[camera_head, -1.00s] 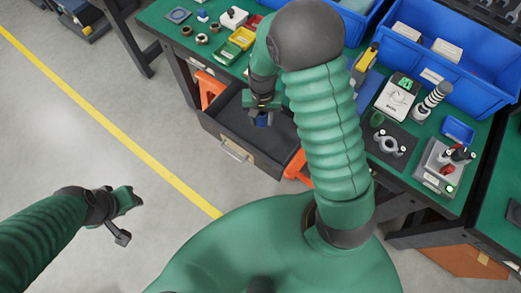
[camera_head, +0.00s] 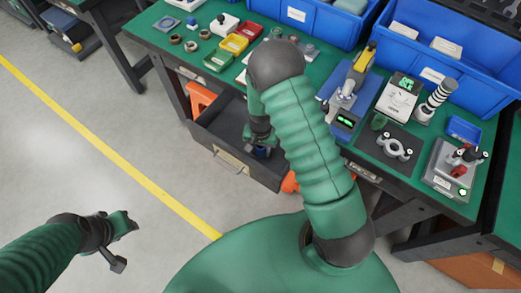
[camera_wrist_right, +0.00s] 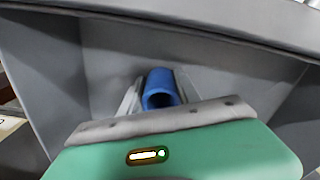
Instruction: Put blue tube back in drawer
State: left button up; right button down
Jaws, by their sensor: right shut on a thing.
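The blue tube (camera_wrist_right: 162,88) shows in the right wrist view with its open end towards the camera, between the two fingers of my right gripper (camera_wrist_right: 160,95). In the head view the tube (camera_head: 262,152) is a small blue patch below my right gripper (camera_head: 258,140). The gripper is shut on the tube, over and within the open drawer (camera_head: 212,152) under the workbench. I cannot tell whether the tube touches the drawer floor. My left gripper (camera_head: 122,242) is empty and open over the floor at the lower left.
The green workbench (camera_head: 345,160) stands behind the drawer, with small coloured trays (camera_head: 233,44), blue bins (camera_head: 305,22) and test devices on it. Orange parts (camera_head: 200,98) flank the drawer. The grey floor with a yellow line is clear at left.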

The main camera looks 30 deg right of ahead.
jog(key=shift+f, duration=0.1)
jog(key=c, duration=0.9)
grip_release()
notch_tip(320, 180, up, 13)
jog(key=p, duration=0.2)
jog(key=s+a+r+n+t, duration=0.1)
jog(key=s+a+r+n, duration=0.1)
jog(key=s+r+n, duration=0.1)
jog(key=s+a+r+n, duration=0.2)
jog(key=s+r+n, duration=0.1)
jog(key=s+a+r+n+t, duration=0.1)
jog(key=s+a+r+n, duration=0.2)
jog(key=shift+a+r+t, duration=0.1)
jog(key=shift+r+t, duration=0.2)
jog(key=shift+r, duration=0.05)
